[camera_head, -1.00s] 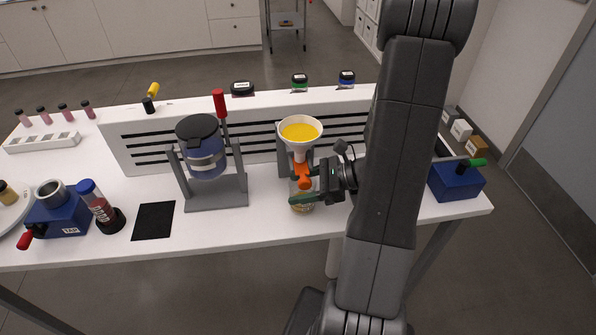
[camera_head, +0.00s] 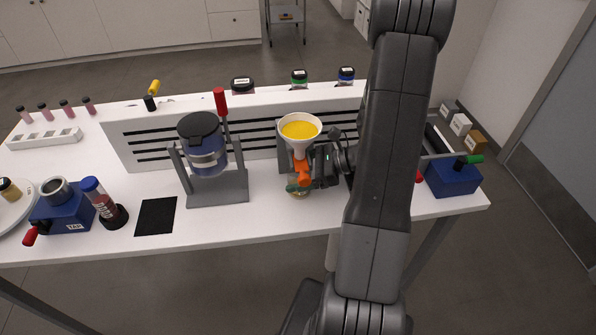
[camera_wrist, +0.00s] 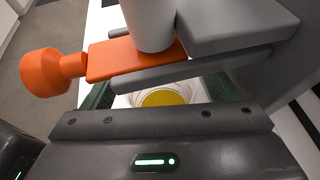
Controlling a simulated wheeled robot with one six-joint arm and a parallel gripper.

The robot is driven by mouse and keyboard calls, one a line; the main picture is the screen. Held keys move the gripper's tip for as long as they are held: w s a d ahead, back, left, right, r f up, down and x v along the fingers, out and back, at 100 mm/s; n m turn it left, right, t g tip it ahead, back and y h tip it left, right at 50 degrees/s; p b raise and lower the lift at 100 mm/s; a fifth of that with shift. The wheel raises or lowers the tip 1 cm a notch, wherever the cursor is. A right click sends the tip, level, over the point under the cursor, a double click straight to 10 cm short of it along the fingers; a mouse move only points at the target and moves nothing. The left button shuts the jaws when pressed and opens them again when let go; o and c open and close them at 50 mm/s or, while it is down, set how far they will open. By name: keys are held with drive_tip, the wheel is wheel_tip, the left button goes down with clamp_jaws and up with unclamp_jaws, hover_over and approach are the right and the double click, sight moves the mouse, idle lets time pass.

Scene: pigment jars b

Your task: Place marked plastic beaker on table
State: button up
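The clear beaker (camera_head: 298,193) is under the orange valve of the funnel stand, with yellow material in it. In the wrist view the beaker (camera_wrist: 165,98) shows as a round rim and yellow contents below the dark bar of the stand. My gripper (camera_head: 302,187) has its green fingers on both sides of the beaker and appears shut on it. The finger contact and the beaker's base are mostly hidden, so I cannot tell whether it touches the table (camera_head: 275,215).
The white funnel (camera_head: 300,132) with yellow powder and its orange valve (camera_head: 302,172) stand close above my gripper. A blue-jar stand (camera_head: 217,188) and black mat (camera_head: 155,216) are to the left, a blue box (camera_head: 452,178) to the right. The front table strip is clear.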

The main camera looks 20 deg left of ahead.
drive_tip(key=shift+r, duration=0.15)
drive_tip(key=b+v, duration=0.1)
drive_tip(key=v, duration=0.6)
drive_tip(key=shift+d, duration=0.2)
